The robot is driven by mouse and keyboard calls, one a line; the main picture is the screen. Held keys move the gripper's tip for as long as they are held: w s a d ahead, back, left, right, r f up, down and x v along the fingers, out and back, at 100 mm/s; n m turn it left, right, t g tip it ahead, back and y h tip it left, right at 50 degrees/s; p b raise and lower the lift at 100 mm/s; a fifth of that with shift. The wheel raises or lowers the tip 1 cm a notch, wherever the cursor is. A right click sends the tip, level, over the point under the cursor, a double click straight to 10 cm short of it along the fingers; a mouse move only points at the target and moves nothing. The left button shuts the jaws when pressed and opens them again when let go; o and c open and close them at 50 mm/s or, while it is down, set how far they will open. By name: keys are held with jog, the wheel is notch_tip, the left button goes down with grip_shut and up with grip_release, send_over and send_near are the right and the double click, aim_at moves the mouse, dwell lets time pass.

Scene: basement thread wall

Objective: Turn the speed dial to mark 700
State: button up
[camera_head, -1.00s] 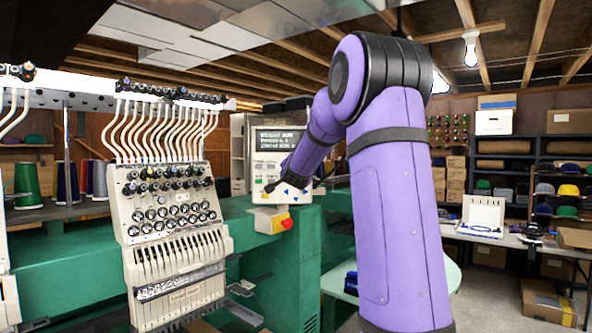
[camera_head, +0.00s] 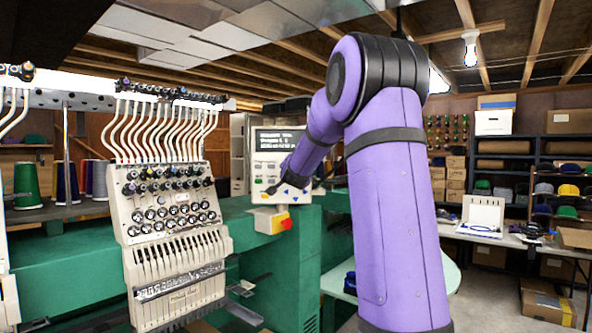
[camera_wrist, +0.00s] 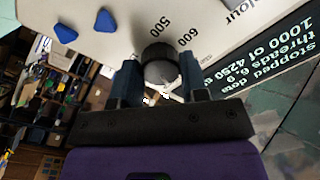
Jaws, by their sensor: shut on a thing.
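The speed dial (camera_wrist: 158,68) is a dark round knob on the pale control panel, in the middle of the wrist view. My gripper (camera_wrist: 160,78) is shut on it, one finger on each side. The printed numbers 500 (camera_wrist: 160,27) and 600 (camera_wrist: 187,37) show just beyond the knob. I see no 700 mark; the part of the scale near my fingers is hidden. I cannot tell where the dial points. In the head view my gripper (camera_head: 273,188) is at the lower part of the control panel (camera_head: 266,168), and the dial is hidden there.
A dark screen with white text (camera_wrist: 262,65) is beside the dial, and blue buttons (camera_wrist: 105,21) are on the panel. A red stop button on a yellow box (camera_head: 285,223) sits just below the panel. The embroidery heads (camera_head: 172,220) stand to the left.

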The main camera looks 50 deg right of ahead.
jog(key=shift+n, duration=4.7)
jog(key=shift+f, duration=0.1)
jog(key=o, duration=0.9)
jog(key=shift+s+a, duration=0.1)
jog(key=v, duration=1)
jog(key=shift+s+a, duration=0.2)
